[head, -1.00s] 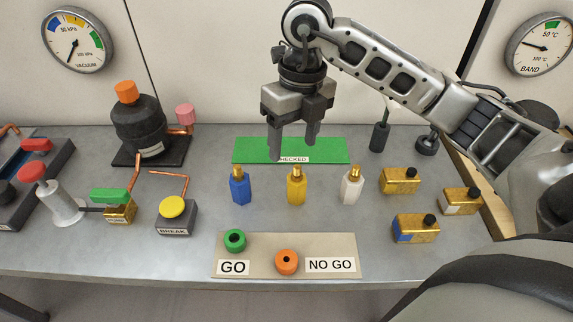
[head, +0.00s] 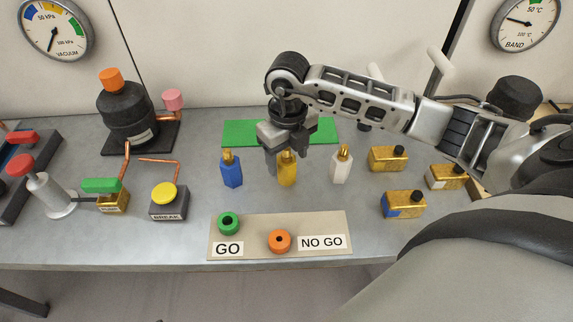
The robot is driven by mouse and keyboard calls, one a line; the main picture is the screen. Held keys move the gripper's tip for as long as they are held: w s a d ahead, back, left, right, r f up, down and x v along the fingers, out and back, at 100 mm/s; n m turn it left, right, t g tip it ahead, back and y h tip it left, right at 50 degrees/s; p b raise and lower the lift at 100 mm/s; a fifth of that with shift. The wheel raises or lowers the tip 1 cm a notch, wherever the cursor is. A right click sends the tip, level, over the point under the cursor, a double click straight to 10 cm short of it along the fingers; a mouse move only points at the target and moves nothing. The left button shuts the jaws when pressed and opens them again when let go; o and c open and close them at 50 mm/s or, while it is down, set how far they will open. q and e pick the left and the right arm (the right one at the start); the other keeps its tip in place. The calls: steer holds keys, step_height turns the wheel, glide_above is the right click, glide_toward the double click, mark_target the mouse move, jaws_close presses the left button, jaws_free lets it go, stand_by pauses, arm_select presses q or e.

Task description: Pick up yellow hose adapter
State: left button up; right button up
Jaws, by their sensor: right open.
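The yellow hose adapter (head: 287,173) stands upright on the bench between a blue adapter (head: 231,171) and a white adapter (head: 341,167). It has a yellow body and a brass-coloured top. My right gripper (head: 286,163) is open and points down at the yellow adapter. One finger shows just left of its top and the other shows behind and to the right. Whether the fingers touch it, I cannot tell. My left gripper is not in view.
A green mat (head: 240,132) lies behind the adapters. A GO / NO GO board (head: 255,222) with a green ring (head: 228,223) and an orange ring (head: 279,241) lies in front. Several brass blocks (head: 388,159) stand at the right. A yellow BREAK button (head: 164,194) stands at the left.

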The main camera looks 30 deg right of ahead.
mark_target(287, 165)
steer(key=shift+w+f, duration=0.1)
steer(key=shift+f, duration=1.45)
steer(key=c, duration=1.1)
steer(key=shift+c, duration=0.2)
steer(key=shift+r, duration=0.1)
